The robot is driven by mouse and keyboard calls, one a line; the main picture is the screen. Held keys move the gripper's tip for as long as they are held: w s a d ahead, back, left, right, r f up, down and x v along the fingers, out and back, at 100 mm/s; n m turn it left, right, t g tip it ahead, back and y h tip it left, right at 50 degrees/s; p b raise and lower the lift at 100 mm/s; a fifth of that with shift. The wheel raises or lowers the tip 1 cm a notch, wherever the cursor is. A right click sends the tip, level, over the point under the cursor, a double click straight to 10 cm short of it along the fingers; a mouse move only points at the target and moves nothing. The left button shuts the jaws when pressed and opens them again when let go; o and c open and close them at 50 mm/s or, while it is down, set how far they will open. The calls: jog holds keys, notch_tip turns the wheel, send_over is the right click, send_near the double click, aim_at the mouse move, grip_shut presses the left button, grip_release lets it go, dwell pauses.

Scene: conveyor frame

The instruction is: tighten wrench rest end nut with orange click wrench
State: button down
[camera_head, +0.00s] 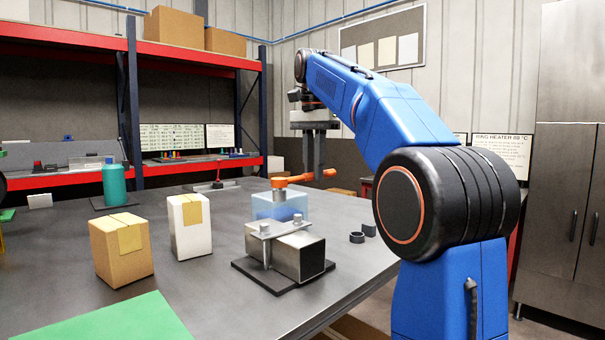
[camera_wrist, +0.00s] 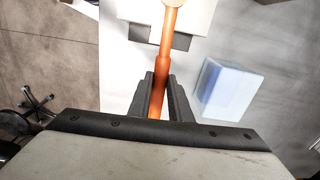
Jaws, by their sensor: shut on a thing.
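My gripper (camera_head: 314,174) is shut on the handle of the orange click wrench (camera_head: 292,180) and holds it roughly level above the bench. In the wrist view the wrench (camera_wrist: 167,45) runs from between the jaws (camera_wrist: 160,95) to the top edge, where its head is cut off. The clamped frame piece (camera_head: 300,256) is a metal block on a dark base plate, with a plate across it. Two bolt or nut heads show on it, one left (camera_head: 265,229) and one right (camera_head: 297,219). In the head view the wrench appears above and behind them, apart from both.
A translucent blue box (camera_head: 265,208) stands just behind the frame piece. A brown carton (camera_head: 121,255) and a white carton (camera_head: 188,230) stand to the left. Small dark rings (camera_head: 357,237) lie to the right. A green mat (camera_head: 120,322) covers the front left.

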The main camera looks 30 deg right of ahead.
aim_at(330, 170)
jog(key=shift+m, duration=0.3)
jog(key=d, duration=0.3)
jog(key=w+d+r, duration=0.1)
jog(key=d, duration=0.1)
jog(key=shift+d, duration=0.2)
jog(key=shift+f, duration=3.55)
